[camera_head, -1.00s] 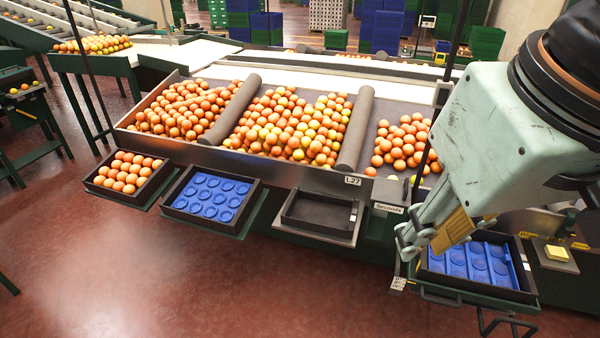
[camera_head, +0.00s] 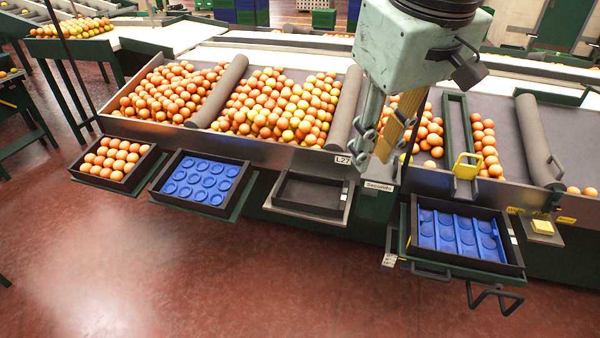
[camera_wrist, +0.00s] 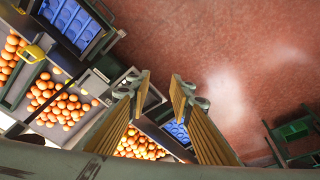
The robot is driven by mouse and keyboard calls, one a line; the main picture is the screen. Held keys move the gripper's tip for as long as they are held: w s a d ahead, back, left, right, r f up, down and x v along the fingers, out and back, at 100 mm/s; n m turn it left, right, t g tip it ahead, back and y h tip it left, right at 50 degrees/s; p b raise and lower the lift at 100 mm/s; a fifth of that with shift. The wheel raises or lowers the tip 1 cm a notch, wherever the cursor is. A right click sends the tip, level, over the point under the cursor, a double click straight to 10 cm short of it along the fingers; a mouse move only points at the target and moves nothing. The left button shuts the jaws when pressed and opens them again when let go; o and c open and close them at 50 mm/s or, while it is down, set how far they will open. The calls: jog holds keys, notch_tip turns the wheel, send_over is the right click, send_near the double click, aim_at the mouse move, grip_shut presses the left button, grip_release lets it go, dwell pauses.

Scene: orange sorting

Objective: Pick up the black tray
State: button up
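An empty black tray (camera_head: 312,190) lies on a shelf at the front of the sorting table, in the middle of the head view. Other black trays stand along the same front: one full of oranges (camera_head: 80,170), one with a blue insert (camera_head: 167,203), and one with a blue insert at the right (camera_head: 513,262). My gripper (camera_head: 373,152) hangs above and to the right of the empty tray, pointing down and apart from it. In the wrist view my gripper (camera_wrist: 160,90) has its fingers spread with nothing between them. The left finger partly hides the tray area there.
Oranges (camera_head: 275,110) lie on the table between grey rollers (camera_head: 217,92). A yellow-handled part (camera_head: 466,166) and a yellow block (camera_head: 542,226) are at the right. A metal handle (camera_head: 495,297) sticks out below the right tray. The red floor (camera_head: 250,280) in front is clear.

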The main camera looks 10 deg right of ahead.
jog(key=w+f+n+g+b, duration=0.1)
jog(key=w+f+n, duration=0.1)
jog(key=w+f, duration=0.45)
jog(key=w+f+n, duration=0.1)
jog(key=w+f, duration=0.2)
jog(key=w, duration=0.7)
jog(key=w+f+n+g+b, duration=0.15)
jog(key=w+f, duration=0.25)
jog(key=w, duration=0.5)
jog(key=w+f+n, duration=0.1)
jog(key=w+f, duration=0.4)
jog(key=f, duration=0.4)
jog(key=w+a+f+n, duration=0.1)
jog(key=w+f+n, duration=0.1)
jog(key=w+f, duration=0.4)
jog(key=w+f+n, duration=0.2)
jog(key=w+f, duration=0.4)
jog(key=f, duration=0.7)
jog(key=shift+a, duration=0.15)
jog(key=shift+w+f+n+g, duration=0.1)
jog(key=shift+f+n+g, duration=0.15)
jog(key=shift+f+b, duration=0.95)
jog(key=shift+f, duration=3.25)
jog(key=shift+f, duration=0.15)
